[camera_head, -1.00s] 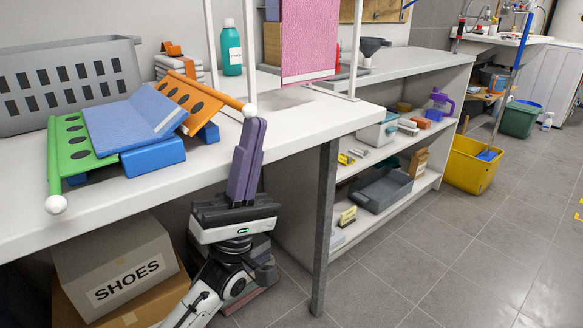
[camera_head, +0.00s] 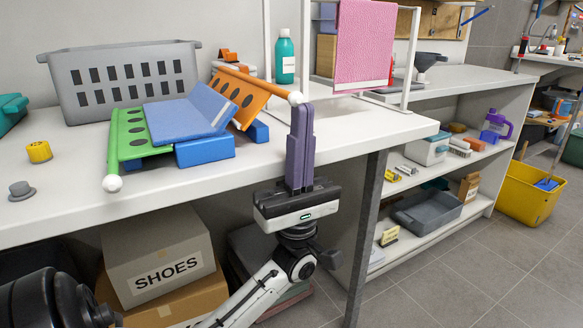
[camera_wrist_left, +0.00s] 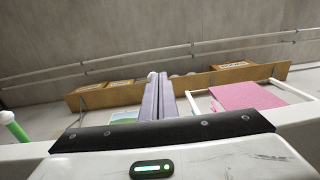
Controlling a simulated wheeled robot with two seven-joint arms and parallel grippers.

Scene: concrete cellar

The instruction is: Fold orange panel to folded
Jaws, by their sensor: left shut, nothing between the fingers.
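The folding board lies on the white bench. Its green panel (camera_head: 132,134) is at the left, its blue middle panel (camera_head: 188,114) rests beside a blue block, and its orange panel (camera_head: 240,95) is at the right. The orange panel is tilted, with dark round holes and an orange bar along its edge ending in a white ball (camera_head: 295,98). My left gripper (camera_head: 301,106) points up at the bench's front edge, its purple fingers shut and empty. Its tips are at the white ball; I cannot tell whether they touch. The fingers also show in the left wrist view (camera_wrist_left: 160,96). My right gripper is not in view.
A grey basket (camera_head: 120,82) stands behind the board. A teal bottle (camera_head: 284,58) and a white rack with a pink towel (camera_head: 364,45) stand behind the gripper. A yellow knob-like item (camera_head: 39,152) lies left.

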